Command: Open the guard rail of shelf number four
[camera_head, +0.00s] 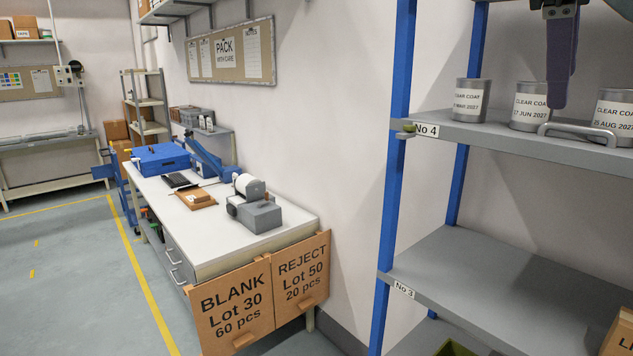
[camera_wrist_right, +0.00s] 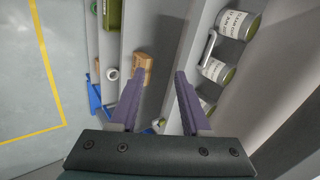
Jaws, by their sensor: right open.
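Shelf number four (camera_head: 470,131) is a grey board on blue posts, marked by a "No 4" label (camera_head: 427,130). A grey bar handle (camera_head: 580,133) runs along its front edge at the right; it also shows in the right wrist view (camera_wrist_right: 208,47). A small green and grey piece (camera_head: 407,130) sits at the left end of the front edge. My right gripper (camera_head: 558,104) hangs in front of the shelf, over the handle in the head view. In the right wrist view its purple fingers (camera_wrist_right: 160,76) are apart with nothing held. My left gripper is out of view.
Clear coat cans (camera_head: 471,100) stand on shelf four, just behind the front edge. A white workbench (camera_head: 215,230) stands left; the floor (camera_head: 70,265) there is clear.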

